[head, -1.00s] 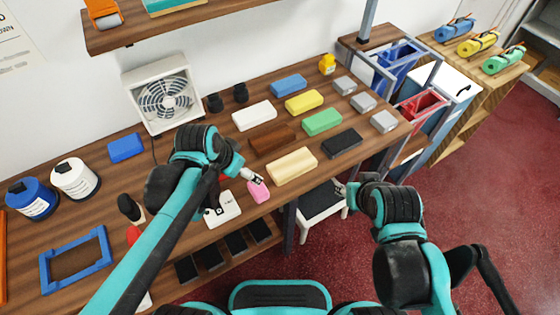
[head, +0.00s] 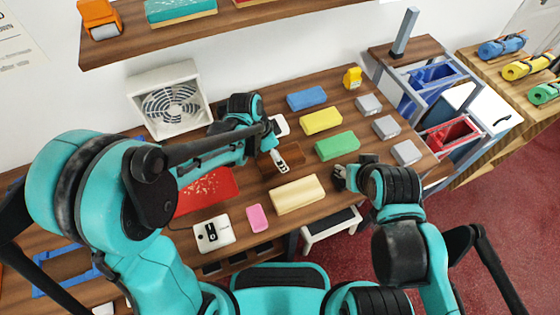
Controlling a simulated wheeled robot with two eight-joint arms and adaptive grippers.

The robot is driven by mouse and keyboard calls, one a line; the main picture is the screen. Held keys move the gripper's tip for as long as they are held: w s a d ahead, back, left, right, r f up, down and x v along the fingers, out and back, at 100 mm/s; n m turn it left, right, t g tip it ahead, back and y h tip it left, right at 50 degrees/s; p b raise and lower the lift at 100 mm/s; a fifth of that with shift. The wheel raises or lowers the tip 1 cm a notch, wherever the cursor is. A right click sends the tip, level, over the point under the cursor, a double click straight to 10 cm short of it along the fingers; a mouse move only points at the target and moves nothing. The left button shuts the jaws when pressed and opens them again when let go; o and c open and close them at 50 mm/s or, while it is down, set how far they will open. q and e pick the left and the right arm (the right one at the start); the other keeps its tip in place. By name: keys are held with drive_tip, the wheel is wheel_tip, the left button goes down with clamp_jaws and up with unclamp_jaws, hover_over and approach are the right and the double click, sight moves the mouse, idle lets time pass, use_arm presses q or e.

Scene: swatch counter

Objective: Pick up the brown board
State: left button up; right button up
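The brown board (head: 294,153) lies on the wooden counter (head: 260,190), between the white board and the cream board. My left gripper (head: 282,162) is over the brown board, its pale fingertips in front of the board and hiding part of it. I cannot tell whether the fingers are open or shut, or whether they touch the board. My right gripper (head: 340,178) is beside the right end of the cream board (head: 298,194). Its fingers are small and dark, so their opening cannot be told.
A green board (head: 337,146), a yellow board (head: 321,120) and a blue board (head: 307,97) lie to the right. A partly hidden white board (head: 281,124) lies behind. A pink block (head: 257,217) and white device (head: 213,233) lie in front. A fan (head: 168,100) stands at the wall.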

use_arm(q)
drive_tip(key=x, duration=0.2)
drive_tip(key=shift+w+d+f, duration=0.1)
drive_tip(key=shift+d+f, duration=0.05)
drive_tip(key=shift+f, duration=0.15)
drive_tip(key=shift+r, duration=0.1)
drive_tip(key=c, duration=1.4)
drive_tip(key=shift+o, duration=0.2)
